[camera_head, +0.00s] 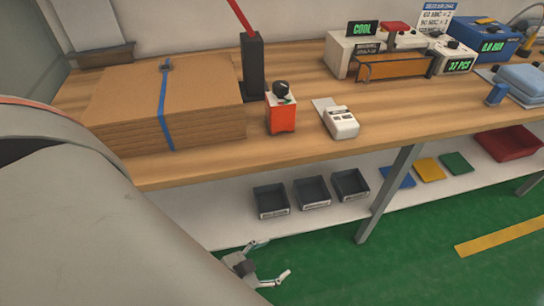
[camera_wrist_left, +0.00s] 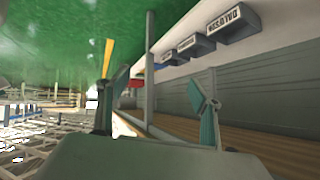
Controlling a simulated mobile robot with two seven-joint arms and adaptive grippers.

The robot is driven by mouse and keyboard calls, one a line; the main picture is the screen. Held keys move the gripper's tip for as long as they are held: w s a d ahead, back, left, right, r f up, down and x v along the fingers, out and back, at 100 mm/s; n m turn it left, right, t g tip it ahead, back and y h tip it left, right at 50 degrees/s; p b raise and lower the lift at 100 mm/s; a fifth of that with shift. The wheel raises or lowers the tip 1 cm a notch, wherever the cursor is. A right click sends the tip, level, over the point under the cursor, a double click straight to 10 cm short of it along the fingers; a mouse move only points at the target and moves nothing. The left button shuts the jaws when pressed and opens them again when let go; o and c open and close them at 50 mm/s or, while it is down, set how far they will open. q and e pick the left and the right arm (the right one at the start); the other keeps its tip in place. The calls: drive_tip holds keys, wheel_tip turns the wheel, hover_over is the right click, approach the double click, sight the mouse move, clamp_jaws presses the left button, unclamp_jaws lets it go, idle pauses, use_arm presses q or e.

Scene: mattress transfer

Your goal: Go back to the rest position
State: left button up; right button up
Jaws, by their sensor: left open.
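My left gripper (camera_head: 277,260) is low in the head view, in front of the bench's lower shelf and over the green floor. Its two fingers are spread apart with nothing between them. The left wrist view also shows both fingers of the gripper (camera_wrist_left: 158,80), apart and empty. A large grey link of my own arm fills the lower left of the head view and hides part of the bench and shelf. My right gripper is in neither view.
The wooden bench (camera_head: 205,165) carries a strapped cardboard stack (camera_head: 125,100), an orange-red box (camera_head: 281,115), a small white device (camera_head: 341,122) and instruments at the back. Dark bins (camera_head: 312,192) stand on the shelf below. The green floor (camera_head: 400,270) is clear at lower right.

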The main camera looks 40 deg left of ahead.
use_arm(q)
drive_tip(key=r+p, duration=0.2)
drive_tip(key=d+r+p, duration=0.1)
drive_tip(key=r+p, duration=0.1)
drive_tip(key=p, duration=0.1)
drive_tip(key=shift+s+d+r+p, duration=0.1)
drive_tip(key=shift+r+p, duration=0.1)
drive_tip(key=shift+p, duration=0.1)
idle(0.8)
